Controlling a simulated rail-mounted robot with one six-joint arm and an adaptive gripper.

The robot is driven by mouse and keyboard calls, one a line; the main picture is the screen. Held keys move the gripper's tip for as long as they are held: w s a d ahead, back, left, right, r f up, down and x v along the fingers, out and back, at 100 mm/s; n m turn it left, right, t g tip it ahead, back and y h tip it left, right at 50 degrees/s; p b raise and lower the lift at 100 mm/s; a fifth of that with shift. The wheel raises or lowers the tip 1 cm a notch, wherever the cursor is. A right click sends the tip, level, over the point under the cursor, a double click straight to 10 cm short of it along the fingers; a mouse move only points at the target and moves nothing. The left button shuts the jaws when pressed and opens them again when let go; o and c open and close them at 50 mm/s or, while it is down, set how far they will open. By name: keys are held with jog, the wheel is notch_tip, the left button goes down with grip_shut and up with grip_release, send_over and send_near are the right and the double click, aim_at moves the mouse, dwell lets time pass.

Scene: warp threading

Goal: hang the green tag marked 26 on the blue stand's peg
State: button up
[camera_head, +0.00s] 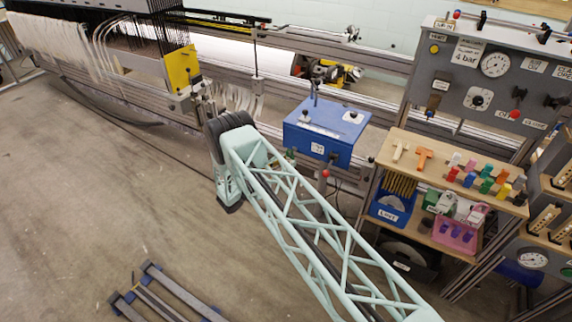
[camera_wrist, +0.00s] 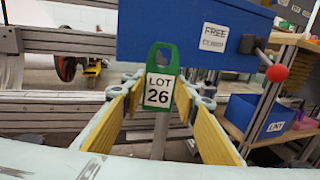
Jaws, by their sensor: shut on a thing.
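The green tag (camera_wrist: 166,57) has a hole through its top and a white label reading LOT 26. My gripper (camera_wrist: 160,88) is shut on this tag, which stands upright between the yellow finger pads in the wrist view. The blue stand (camera_head: 318,137) is a box with a sloping top, seen in the head view. A thin dark upright post (camera_head: 315,92) rises from it; I cannot tell if this is the peg. In the wrist view the blue stand (camera_wrist: 160,32) fills the upper middle, behind the tag's top. My forearm mostly hides the gripper in the head view.
A lever with a red knob (camera_wrist: 277,73) sticks out beside the stand. A wooden shelf (camera_head: 400,142) with coloured pieces and a blue LINT bin (camera_head: 390,211) stands to the right. A grey gauge panel (camera_head: 490,75) is behind. The floor at left is mostly open.

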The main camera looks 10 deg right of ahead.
aim_at(288, 161)
jog(key=shift+w+d+f, duration=0.1)
jog(key=shift+w+d, duration=0.55)
jog(key=shift+w, duration=0.05)
jog(key=shift+w+d+f+b, duration=0.3)
jog(key=shift+w+f+b, duration=0.1)
jog(key=shift+b, duration=0.5)
jog(key=shift+d+f+b, duration=0.1)
jog(key=shift+b, duration=0.2)
jog(key=o, duration=0.8)
jog(key=shift+o, duration=0.2)
jog(key=v, duration=1.2)
jog(key=shift+w, duration=0.1)
